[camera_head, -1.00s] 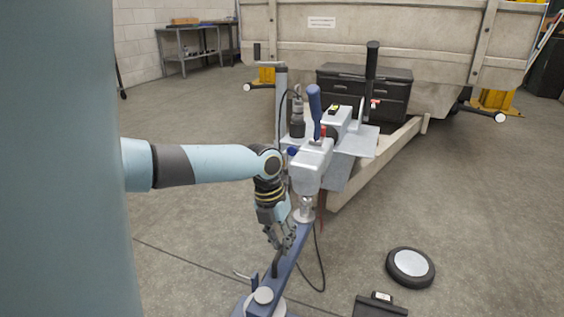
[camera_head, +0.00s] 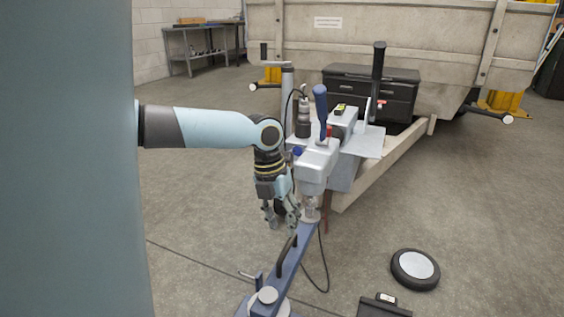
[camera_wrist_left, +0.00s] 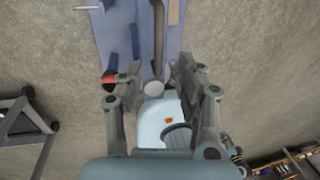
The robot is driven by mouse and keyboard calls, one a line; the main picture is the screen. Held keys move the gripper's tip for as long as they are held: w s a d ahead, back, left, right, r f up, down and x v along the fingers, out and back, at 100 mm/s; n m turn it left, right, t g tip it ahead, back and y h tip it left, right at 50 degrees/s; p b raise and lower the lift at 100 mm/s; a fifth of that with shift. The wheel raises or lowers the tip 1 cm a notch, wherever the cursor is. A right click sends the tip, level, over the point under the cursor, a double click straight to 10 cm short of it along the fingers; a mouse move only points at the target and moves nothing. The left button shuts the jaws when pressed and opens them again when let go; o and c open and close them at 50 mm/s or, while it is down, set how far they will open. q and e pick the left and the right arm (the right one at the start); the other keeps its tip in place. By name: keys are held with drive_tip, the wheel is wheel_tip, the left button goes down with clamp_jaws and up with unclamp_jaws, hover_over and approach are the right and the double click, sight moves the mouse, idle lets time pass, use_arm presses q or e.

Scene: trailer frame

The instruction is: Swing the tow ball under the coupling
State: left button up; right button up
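The blue swing arm (camera_head: 277,281) runs from a low base up toward the coupling, with a dark upright handle (camera_head: 287,255) on it. The silver tow ball (camera_head: 311,203) at its far end is right below the grey coupling head (camera_head: 315,166); any gap is too small to tell. My left gripper (camera_head: 280,228) is open and empty, its fingers pointing down just above the handle. In the left wrist view the open fingers (camera_wrist_left: 157,82) stand on either side of the handle's round end (camera_wrist_left: 153,88), apart from it. My right gripper is out of view.
The trailer (camera_head: 400,45) stands behind, with a black drawer box (camera_head: 371,92) at its front. A wheel (camera_head: 414,268) lies on the floor at right. A black cable (camera_head: 325,262) hangs beside the swing arm. A workbench (camera_head: 200,45) is far back.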

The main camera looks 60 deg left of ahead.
use_arm(q)
drive_tip(key=shift+s+a+r, duration=0.1)
drive_tip(key=shift+a+r, duration=0.05)
drive_tip(key=shift+r, duration=0.75)
drive_tip(key=shift+s+a+r, duration=0.1)
drive_tip(key=shift+r, duration=0.85)
drive_tip(key=shift+s+a+r, duration=0.1)
drive_tip(key=shift+a+r, duration=0.05)
drive_tip(key=shift+r, duration=0.75)
